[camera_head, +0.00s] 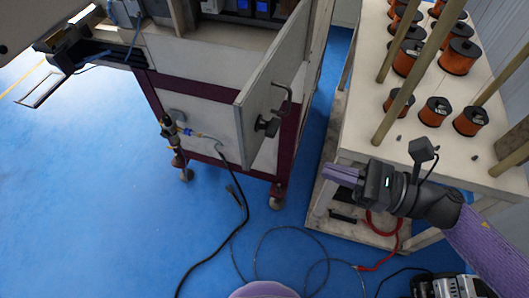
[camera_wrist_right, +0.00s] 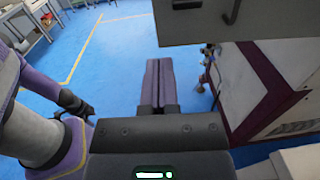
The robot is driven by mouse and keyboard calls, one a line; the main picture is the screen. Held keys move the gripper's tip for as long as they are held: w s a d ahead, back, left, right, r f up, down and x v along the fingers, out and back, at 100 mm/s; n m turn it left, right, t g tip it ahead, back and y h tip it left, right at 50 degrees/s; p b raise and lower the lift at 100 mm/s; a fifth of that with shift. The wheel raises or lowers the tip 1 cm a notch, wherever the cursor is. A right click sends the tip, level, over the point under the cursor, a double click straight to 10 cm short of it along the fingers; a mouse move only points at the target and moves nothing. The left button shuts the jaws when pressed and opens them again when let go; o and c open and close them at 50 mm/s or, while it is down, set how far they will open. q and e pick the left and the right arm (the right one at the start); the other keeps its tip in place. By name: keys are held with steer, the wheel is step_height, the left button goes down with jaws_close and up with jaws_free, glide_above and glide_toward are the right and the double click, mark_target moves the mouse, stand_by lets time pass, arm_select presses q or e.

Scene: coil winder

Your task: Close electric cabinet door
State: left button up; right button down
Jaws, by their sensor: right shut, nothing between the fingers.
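The cream electric cabinet door (camera_head: 262,88) stands swung open at the right of the cabinet front in the head view. It has a bar handle (camera_head: 288,96) and a black latch (camera_head: 267,126). The open cabinet (camera_head: 240,27) shows blue components inside. My right gripper (camera_head: 328,172) is shut and empty, below and right of the door, apart from it, fingers pointing left. In the right wrist view its fingers (camera_wrist_right: 158,85) lie together, with the door's pale panel (camera_wrist_right: 188,25) above them. A dark part of my left arm (camera_wrist_right: 75,105) shows at left; its jaws are unclear.
A pale table (camera_head: 395,125) with orange coils and upright posts stands close on the right. Black cables (camera_head: 240,205) and a red cable (camera_head: 380,232) lie on the floor. The blue floor (camera_head: 110,180) is open at left.

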mark_target(250, 144)
steer(key=p+x, duration=0.2)
steer(key=x, duration=0.9)
steer(key=shift+w+a+r, duration=0.1)
steer(key=shift+w+a, duration=0.05)
steer(key=shift+w, duration=0.15)
steer(key=shift+w+a, duration=0.15)
steer(key=shift+a, duration=0.25)
